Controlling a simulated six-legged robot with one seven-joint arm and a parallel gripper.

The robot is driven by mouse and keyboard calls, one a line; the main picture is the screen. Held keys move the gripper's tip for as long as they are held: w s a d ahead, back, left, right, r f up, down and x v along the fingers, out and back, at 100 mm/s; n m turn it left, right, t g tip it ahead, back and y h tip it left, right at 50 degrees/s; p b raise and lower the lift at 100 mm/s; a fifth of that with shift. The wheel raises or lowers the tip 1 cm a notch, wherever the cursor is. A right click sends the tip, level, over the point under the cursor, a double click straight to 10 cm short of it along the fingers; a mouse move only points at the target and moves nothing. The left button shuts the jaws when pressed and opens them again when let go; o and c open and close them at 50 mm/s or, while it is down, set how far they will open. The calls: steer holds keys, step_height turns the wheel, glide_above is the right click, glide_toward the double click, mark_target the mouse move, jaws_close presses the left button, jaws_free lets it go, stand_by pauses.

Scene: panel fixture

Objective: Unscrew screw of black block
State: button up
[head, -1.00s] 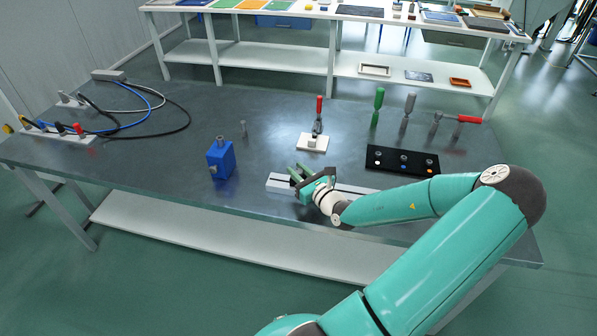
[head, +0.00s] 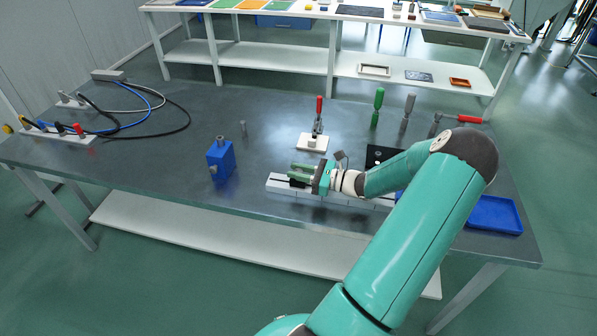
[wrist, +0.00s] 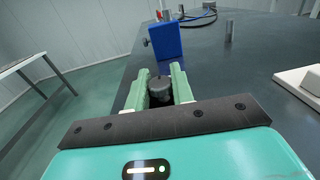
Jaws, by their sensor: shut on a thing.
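A dark round screw head (wrist: 160,88) sits between the pale green fingers of my gripper (wrist: 163,76) in the wrist view. My gripper (head: 293,172) is shut on it, lying almost level and pointing left in the head view. A small black block (head: 299,184) shows at the fingers, low over the light grey rail (head: 277,186) near the table's front edge. My gripper and wrist hide most of the block. I cannot tell how far the screw is in its thread.
A blue block (head: 221,160) with a side knob stands left of my gripper. A metal post (head: 243,128) stands behind it. A white base with a red-handled clamp (head: 312,142) is behind my gripper. A blue tray (head: 495,214) lies at right. Cables (head: 150,105) lie at far left.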

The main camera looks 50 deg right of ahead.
steer(key=n+g+y, duration=0.2)
steer(key=n+y, duration=0.1)
steer(key=y, duration=0.1)
steer(key=shift+y, duration=0.4)
steer(key=shift+n+g, duration=0.4)
steer(key=o, duration=0.9)
steer(key=v, duration=1.3)
steer(key=shift+s+d+f, duration=0.15)
steer(key=shift+s+d, duration=0.05)
steer(key=shift+d, duration=0.2)
